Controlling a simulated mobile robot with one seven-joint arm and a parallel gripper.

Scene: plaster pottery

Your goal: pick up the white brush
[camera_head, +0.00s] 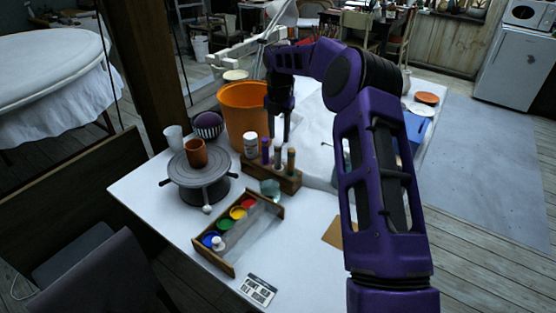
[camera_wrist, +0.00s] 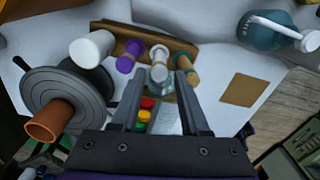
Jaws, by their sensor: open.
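A wooden holder (camera_head: 287,182) stands on the white table with several upright brushes in it. The white brush (camera_head: 278,154) is between a purple one (camera_head: 265,150) and a brown one (camera_head: 291,159). In the wrist view the white brush (camera_wrist: 159,66) shows its pale round end between my two fingers, with the purple brush to its left and the brown one to its right. My gripper (camera_head: 279,138) points down over the holder, open and empty. The brush lies ahead of the fingertips (camera_wrist: 160,82) in the wrist view; whether they touch it I cannot tell.
A white jar (camera_head: 250,144) stands at the holder's left end, with an orange bucket (camera_head: 243,113) behind. A turntable (camera_head: 185,182) bearing a brown cup (camera_head: 196,153) is at left. A paint box (camera_head: 270,234) lies in front. The table's front right is mostly clear.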

